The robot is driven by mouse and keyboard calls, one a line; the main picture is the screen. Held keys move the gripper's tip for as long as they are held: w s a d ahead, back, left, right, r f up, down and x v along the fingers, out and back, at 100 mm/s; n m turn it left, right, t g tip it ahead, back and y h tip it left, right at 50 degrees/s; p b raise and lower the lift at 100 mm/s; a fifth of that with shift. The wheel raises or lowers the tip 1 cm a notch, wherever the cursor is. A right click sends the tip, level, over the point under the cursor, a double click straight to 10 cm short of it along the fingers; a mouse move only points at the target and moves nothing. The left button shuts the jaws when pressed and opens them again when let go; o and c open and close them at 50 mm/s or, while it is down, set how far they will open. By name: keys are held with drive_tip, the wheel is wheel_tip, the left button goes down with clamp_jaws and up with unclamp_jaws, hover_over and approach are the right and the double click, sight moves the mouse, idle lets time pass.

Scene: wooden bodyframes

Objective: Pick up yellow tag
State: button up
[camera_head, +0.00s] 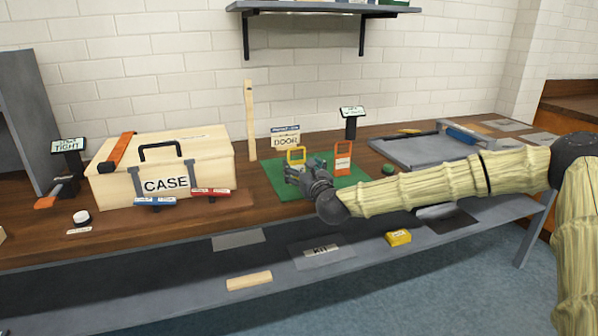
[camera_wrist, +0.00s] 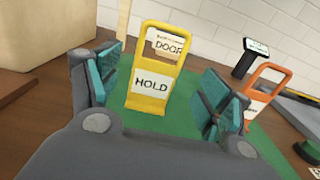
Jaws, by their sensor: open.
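The yellow tag (camera_wrist: 153,82), marked HOLD, stands upright on a green mat (camera_wrist: 182,151) in the wrist view. My gripper (camera_wrist: 158,95) is open, with its two teal-padded fingers to the left and right of the tag in the picture. I see no finger touching the tag. In the head view the yellow tag (camera_head: 296,154) shows just behind my gripper (camera_head: 305,168), which hides its lower part. An orange tag (camera_head: 342,158) stands on the mat to the right; it also shows in the wrist view (camera_wrist: 262,94).
A wooden box marked CASE (camera_head: 205,160) stands on the bench at left. A DOOR sign (camera_head: 285,138) is behind the tags, and a black stand (camera_head: 351,124) is behind right. A grey tray (camera_head: 420,150) lies at right. A small green object (camera_head: 389,169) is near the mat.

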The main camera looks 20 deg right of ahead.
sight(297, 162)
drive_tip(key=shift+w+a+r, duration=0.1)
drive_tip(key=shift+w+a, duration=0.05)
drive_tip(key=shift+w, duration=1)
drive_tip(key=shift+w+a, duration=0.1)
drive_tip(key=shift+w, duration=1)
drive_tip(key=c, duration=1)
